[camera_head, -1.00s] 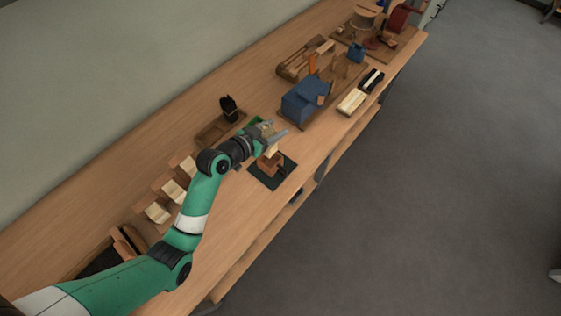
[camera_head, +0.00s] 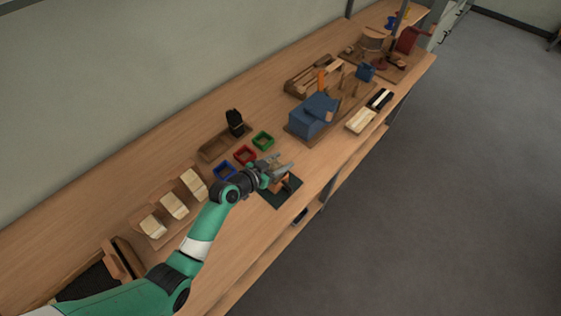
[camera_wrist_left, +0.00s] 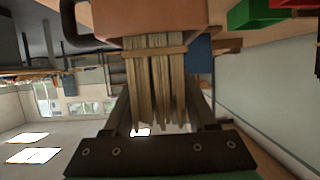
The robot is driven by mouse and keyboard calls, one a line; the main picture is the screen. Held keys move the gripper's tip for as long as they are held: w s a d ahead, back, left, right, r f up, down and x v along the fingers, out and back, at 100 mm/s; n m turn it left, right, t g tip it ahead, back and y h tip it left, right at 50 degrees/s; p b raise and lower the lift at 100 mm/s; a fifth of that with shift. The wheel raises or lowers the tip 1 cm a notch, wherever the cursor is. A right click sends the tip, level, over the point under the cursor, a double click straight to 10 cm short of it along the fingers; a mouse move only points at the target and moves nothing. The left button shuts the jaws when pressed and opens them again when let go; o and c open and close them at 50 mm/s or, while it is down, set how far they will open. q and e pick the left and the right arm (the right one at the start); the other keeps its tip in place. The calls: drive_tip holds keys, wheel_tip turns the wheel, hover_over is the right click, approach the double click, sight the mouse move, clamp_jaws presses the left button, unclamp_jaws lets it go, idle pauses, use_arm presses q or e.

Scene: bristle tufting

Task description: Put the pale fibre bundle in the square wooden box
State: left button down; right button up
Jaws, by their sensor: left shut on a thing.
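The gripper partly hides the box in the head view. In the left wrist view, my left gripper (camera_wrist_left: 163,112) is shut on the pale fibre bundle (camera_wrist_left: 160,80), a group of long tan strands. Beyond the bundle's far end is the box's wooden side (camera_wrist_left: 160,18); I cannot tell whether the strands are inside it or only against it. My right gripper is not in view.
Blue (camera_head: 224,170), red (camera_head: 245,155) and green (camera_head: 262,140) small trays stand just left of and behind the box. A blue machine block (camera_head: 312,115) is to the right. Pale bundles in wooden holders (camera_head: 174,206) stand at left. Bare tabletop lies near the front edge.

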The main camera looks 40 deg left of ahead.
use_arm(q)
drive_tip(key=shift+c, duration=1)
unclamp_jaws()
drive_tip(key=shift+s+r+p, duration=0.1)
drive_tip(key=shift+r+p, duration=0.2)
drive_tip(key=shift+p, duration=0.1)
drive_tip(key=p+v, duration=0.3)
drive_tip(key=v, duration=0.8)
drive_tip(key=shift+s, duration=0.4)
